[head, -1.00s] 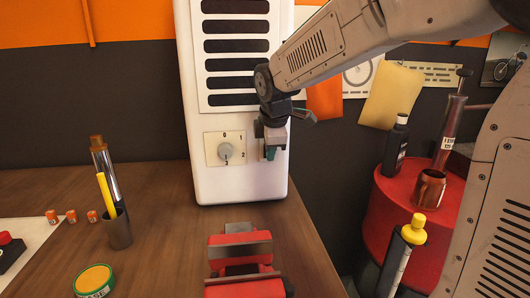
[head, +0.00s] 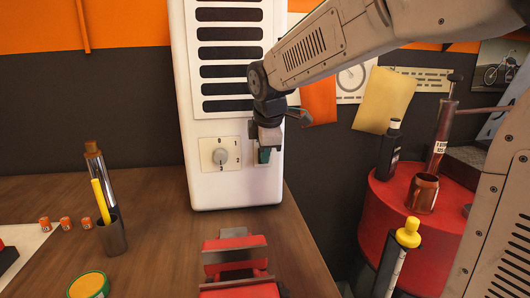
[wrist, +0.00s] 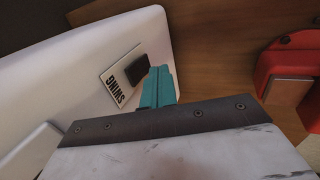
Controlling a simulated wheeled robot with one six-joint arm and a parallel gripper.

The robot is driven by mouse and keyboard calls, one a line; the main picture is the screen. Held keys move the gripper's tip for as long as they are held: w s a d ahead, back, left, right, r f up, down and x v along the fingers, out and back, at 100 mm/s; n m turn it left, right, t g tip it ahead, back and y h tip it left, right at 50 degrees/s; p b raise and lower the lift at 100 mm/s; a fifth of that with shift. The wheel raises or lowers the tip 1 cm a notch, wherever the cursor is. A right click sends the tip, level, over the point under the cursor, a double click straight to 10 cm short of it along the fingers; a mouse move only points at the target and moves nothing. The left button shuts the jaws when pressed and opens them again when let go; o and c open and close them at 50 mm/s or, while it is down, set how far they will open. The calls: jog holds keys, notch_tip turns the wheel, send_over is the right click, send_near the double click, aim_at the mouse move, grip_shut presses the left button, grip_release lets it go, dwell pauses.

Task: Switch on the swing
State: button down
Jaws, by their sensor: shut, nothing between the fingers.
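The white louvred tower (head: 231,187) stands on the workbench, with a numbered dial (head: 219,157) low on its front. In the wrist view, a black square switch (wrist: 135,70) sits on the tower's face beside a label reading SWING (wrist: 116,93). My gripper (head: 264,156) is in front of the tower's lower face, just right of the dial. Its teal fingers (wrist: 158,87) are shut and empty, and look very close beside the switch. I cannot tell whether they touch it. In the head view the switch is not visible, apparently behind my gripper.
A red vice (head: 236,262) stands on the bench in front of the tower. A metal cup with tools (head: 111,235) and a round tin (head: 88,285) are at left. A red drum (head: 388,214) with bottles and a mug is at right. The bench between cup and vice is clear.

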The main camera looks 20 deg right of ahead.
jog(key=s+v, duration=0.1)
jog(key=v, duration=1)
jog(key=shift+f, duration=0.2)
jog(key=shift+s+a, duration=0.15)
